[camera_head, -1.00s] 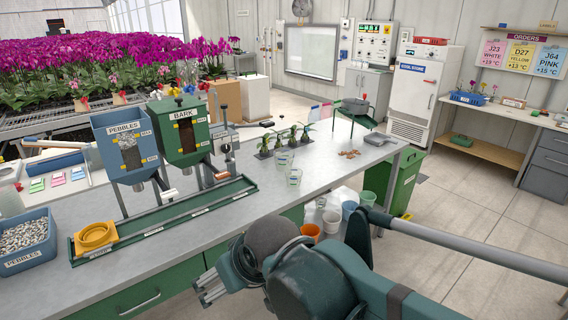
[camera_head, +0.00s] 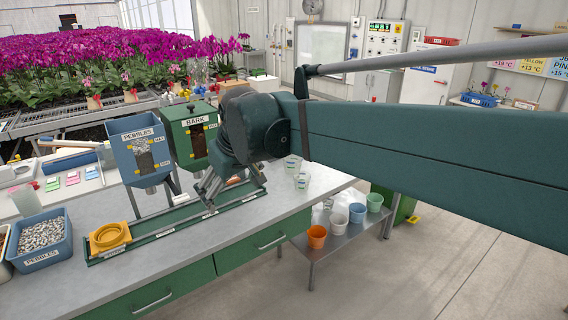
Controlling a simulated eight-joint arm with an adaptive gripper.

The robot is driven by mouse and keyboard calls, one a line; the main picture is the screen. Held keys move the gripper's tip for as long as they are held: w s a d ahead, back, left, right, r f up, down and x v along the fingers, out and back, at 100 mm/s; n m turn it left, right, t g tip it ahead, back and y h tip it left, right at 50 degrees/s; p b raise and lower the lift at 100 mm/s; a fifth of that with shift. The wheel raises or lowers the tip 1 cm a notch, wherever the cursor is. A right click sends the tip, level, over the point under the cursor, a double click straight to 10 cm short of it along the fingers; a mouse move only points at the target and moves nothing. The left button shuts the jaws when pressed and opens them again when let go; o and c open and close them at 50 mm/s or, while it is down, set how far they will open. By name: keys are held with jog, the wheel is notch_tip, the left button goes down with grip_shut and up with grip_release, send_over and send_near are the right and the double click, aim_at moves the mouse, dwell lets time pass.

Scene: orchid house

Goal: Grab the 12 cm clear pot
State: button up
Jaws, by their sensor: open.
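Two clear pots stand on the grey bench (camera_head: 120,283), just right of my gripper and partly below my arm in the picture. The nearer clear pot (camera_head: 302,181) and the farther one (camera_head: 291,166) both have small labels too small to read, so I cannot tell which is 12 cm. My gripper (camera_head: 232,192) is open and points down over the green tray rail, left of the pots and apart from them. Its fingers look empty.
Pebble (camera_head: 147,152) and bark (camera_head: 194,138) hoppers stand just left of and behind my gripper. An orange ring (camera_head: 110,237) sits on the rail (camera_head: 165,230). Orange (camera_head: 317,236), white, blue and green pots stand on a low shelf. My arm hides the bench behind.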

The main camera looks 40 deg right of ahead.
jog(key=w+d+r+n+g+p, duration=0.1)
jog(key=w+d+r+p, duration=0.35)
jog(key=w+d, duration=0.8)
jog(key=w+d+r+n+g+p, duration=0.1)
jog(key=w+d+r+g+p, duration=0.3)
jog(key=w+d, duration=0.85)
jog(key=w+d+f+n+t+p, duration=0.1)
jog(key=w+d+f, duration=0.4)
jog(key=w+d, duration=0.8)
jog(key=w+d+f+n, duration=0.1)
jog(key=w+d+f, duration=0.1)
jog(key=d+f, duration=0.4)
jog(key=w+d+f+n+g+b, duration=0.1)
jog(key=w+d+f, duration=0.2)
jog(key=d+f, duration=0.4)
jog(key=w+d+f+n+b, duration=0.1)
jog(key=d+f, duration=0.5)
jog(key=f, duration=0.9)
jog(key=shift+w+d+f+n+g+y, duration=0.35)
jog(key=shift+w+n, duration=0.15)
jog(key=shift+w, duration=0.3)
jog(key=shift+f, duration=1.3)
jog(key=shift+a, duration=0.1)
